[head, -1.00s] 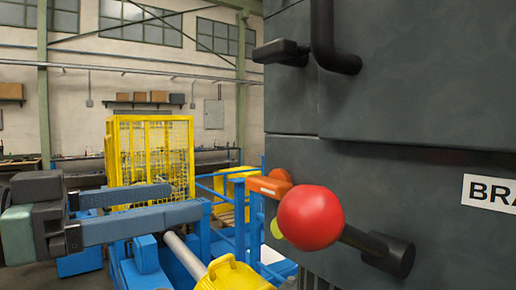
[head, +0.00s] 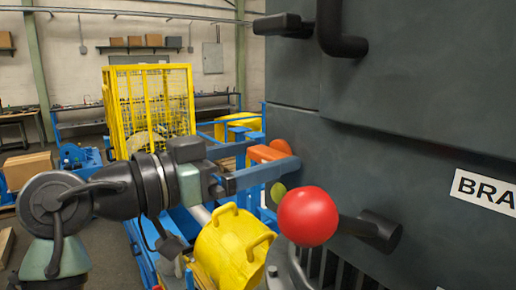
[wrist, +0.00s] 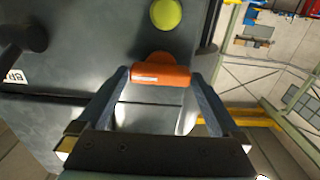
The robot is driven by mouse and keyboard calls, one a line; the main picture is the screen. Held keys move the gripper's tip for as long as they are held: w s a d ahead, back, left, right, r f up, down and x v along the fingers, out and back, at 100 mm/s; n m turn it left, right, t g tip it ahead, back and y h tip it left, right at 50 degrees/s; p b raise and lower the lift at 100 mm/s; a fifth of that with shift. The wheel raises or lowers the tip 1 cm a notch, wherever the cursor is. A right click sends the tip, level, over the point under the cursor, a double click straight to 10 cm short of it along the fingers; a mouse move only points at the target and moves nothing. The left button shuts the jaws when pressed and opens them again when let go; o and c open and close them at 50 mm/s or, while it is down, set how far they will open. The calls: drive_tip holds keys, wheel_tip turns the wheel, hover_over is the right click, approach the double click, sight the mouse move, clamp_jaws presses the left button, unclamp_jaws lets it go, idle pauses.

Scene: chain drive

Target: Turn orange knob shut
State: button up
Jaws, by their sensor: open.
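The orange knob (head: 262,154) is a bar-shaped handle on the side of the dark grey machine (head: 420,120). In the wrist view the orange knob (wrist: 160,76) lies crosswise between my fingertips, with a pale label on its face. My gripper (wrist: 160,84) is open, one finger on each side of the knob. A narrow gap seems to show at each end; contact is unclear. In the head view my gripper (head: 272,158) reaches in from the left, its near finger passing in front of the knob's lower part and the far finger partly hidden.
A red ball handle (head: 307,216) on a dark rod juts out close below right of the knob. A yellow-green button (head: 278,192) sits just below it; it also shows in the wrist view (wrist: 166,14). A yellow drum-like part (head: 232,245) stands below my gripper. A yellow cage (head: 150,100) stands behind.

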drive_tip(key=c, duration=1.1)
drive_tip(key=shift+o, duration=0.2)
drive_tip(key=shift+n, duration=0.4)
drive_tip(key=n+p, duration=0.1)
drive_tip(key=n, duration=0.2)
drive_tip(key=shift+n, duration=0.4)
drive_tip(key=n+p, duration=0.2)
drive_tip(key=n, duration=0.2)
drive_tip(key=shift+w+n, duration=0.15)
drive_tip(key=shift+n, duration=0.15)
drive_tip(key=n+p, duration=0.3)
drive_tip(key=n, duration=0.2)
drive_tip(key=shift+a+p, duration=0.1)
drive_tip(key=shift+p, duration=0.25)
drive_tip(key=shift+f+n+p, duration=0.15)
drive_tip(key=shift+n+p, duration=1.15)
drive_tip(key=shift+n, duration=0.5)
drive_tip(key=shift+f, duration=0.1)
